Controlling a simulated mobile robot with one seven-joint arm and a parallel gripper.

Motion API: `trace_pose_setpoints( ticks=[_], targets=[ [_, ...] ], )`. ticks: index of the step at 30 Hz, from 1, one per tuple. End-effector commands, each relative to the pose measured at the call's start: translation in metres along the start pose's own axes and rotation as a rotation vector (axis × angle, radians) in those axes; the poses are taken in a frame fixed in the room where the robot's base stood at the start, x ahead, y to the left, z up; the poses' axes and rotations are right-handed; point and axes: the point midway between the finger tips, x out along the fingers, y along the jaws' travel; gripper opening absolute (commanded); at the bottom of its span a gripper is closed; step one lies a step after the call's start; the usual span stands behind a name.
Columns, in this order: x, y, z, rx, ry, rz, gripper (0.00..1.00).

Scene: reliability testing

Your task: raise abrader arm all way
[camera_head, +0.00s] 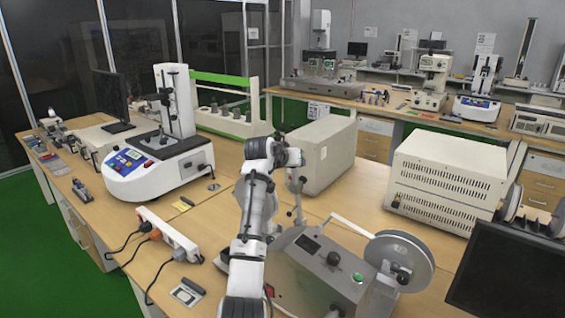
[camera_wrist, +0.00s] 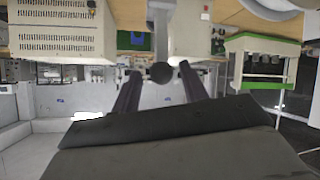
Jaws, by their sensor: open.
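The abrader is the grey machine (camera_head: 312,270) at the front of the bench, with a dark display, a green button and a large grey wheel (camera_head: 405,255) on its right. A thin light arm (camera_head: 350,225) slants across its top beside the wheel. A slim upright post (camera_head: 298,205) rises at its back left, just below my gripper (camera_head: 292,157). In the wrist view, which looks upside down, my gripper (camera_wrist: 158,82) is open. A dark round knob (camera_wrist: 160,73) on a grey post shows between its fingertips, with gaps visible on both sides. Contact cannot be told.
A beige box (camera_head: 325,158) stands right behind my gripper. A vented beige cabinet (camera_head: 448,180) is to the right and a dark monitor (camera_head: 510,270) at front right. A white tester (camera_head: 155,165) and a power strip (camera_head: 168,232) lie left. Bare bench lies between box and cabinet.

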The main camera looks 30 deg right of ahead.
Motion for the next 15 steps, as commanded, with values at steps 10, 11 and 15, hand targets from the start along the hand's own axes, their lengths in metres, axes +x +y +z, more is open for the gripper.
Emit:
trace_pose_setpoints(
  ticks=[10,11,15],
  targets=[
    [-0.078,-0.001,0.003,0.000,0.004,-0.001,0.44],
    [-0.084,-0.001,0.003,0.000,0.003,-0.001,0.44],
    [-0.104,0.000,0.002,0.001,0.000,0.000,0.44]
  ],
)
